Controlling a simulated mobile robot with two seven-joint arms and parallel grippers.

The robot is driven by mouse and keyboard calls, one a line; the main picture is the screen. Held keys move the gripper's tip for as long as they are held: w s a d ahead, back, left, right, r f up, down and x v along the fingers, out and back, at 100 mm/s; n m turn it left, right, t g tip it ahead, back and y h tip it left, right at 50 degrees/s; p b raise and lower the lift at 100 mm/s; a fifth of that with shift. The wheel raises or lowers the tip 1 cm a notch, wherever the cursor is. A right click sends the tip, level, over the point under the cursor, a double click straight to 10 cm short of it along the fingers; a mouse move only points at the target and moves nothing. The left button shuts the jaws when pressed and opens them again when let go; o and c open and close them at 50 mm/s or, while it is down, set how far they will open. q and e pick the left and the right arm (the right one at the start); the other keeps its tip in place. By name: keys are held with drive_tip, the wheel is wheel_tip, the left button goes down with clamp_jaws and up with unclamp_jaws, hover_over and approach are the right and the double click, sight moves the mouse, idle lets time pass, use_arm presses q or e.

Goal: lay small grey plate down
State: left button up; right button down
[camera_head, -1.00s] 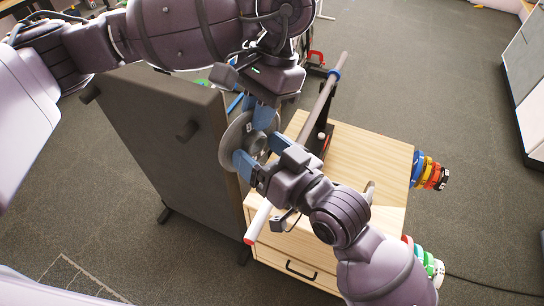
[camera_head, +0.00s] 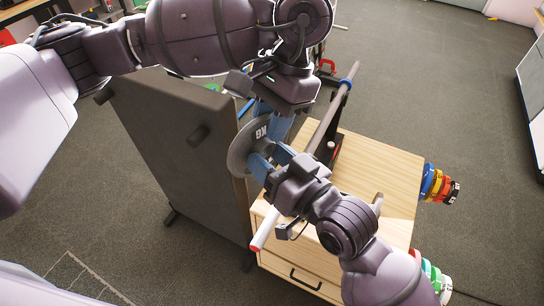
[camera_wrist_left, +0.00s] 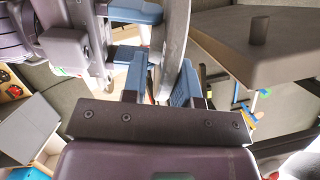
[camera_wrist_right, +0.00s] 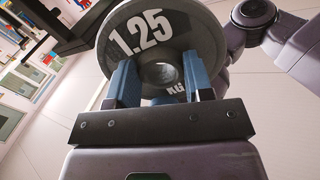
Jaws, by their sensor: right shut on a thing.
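The small grey plate (camera_head: 240,149) is held upright beside the dark board, with parts of it hidden by the grippers. In the right wrist view, the plate (camera_wrist_right: 205,35) shows "1.25" and its centre hole. My right gripper (camera_head: 268,161) is shut on the plate near its hub, from the lower right. My left gripper (camera_head: 272,124) is above it, at the plate's upper side. In the left wrist view, the left fingers (camera_wrist_left: 161,75) stand apart on both sides of the plate's rim (camera_wrist_left: 174,45), with a gap showing.
A dark padded board (camera_head: 165,135) with pegs stands at the left. A wooden cabinet (camera_head: 375,170) is at the right, with a long grey bar (camera_head: 328,115) above it. Coloured discs (camera_head: 437,184) hang on its right side. The cabinet top has bare room.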

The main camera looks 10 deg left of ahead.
use_arm(q)
drive_tip(key=o, duration=0.3)
drive_tip(key=shift+o, duration=0.2)
